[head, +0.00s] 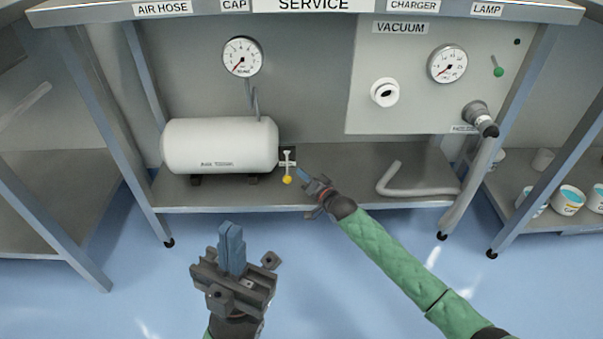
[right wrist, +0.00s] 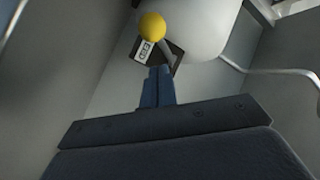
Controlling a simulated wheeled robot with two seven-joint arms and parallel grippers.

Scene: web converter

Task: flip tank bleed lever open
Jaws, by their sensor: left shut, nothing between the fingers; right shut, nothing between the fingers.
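The white tank (head: 220,145) stands on the lower shelf of the service bench; part of it shows in the right wrist view (right wrist: 190,25). At its right end is the bleed lever (head: 287,166), a thin lever with a yellow ball knob (head: 287,180) hanging at its lower end. The knob also shows in the right wrist view (right wrist: 153,27), in front of a small dark plate with a white label. My right gripper (head: 302,173) is shut and empty, its tips just right of the knob and apart from it in the head view. My left gripper (head: 232,240) is shut and empty, in front of the bench.
A pressure gauge (head: 242,57) is above the tank. The vacuum panel (head: 410,100) is at the right, with a hose (head: 388,179) on the shelf (head: 330,193) below. Bench legs stand on both sides. Cups (head: 570,200) sit on the right bench.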

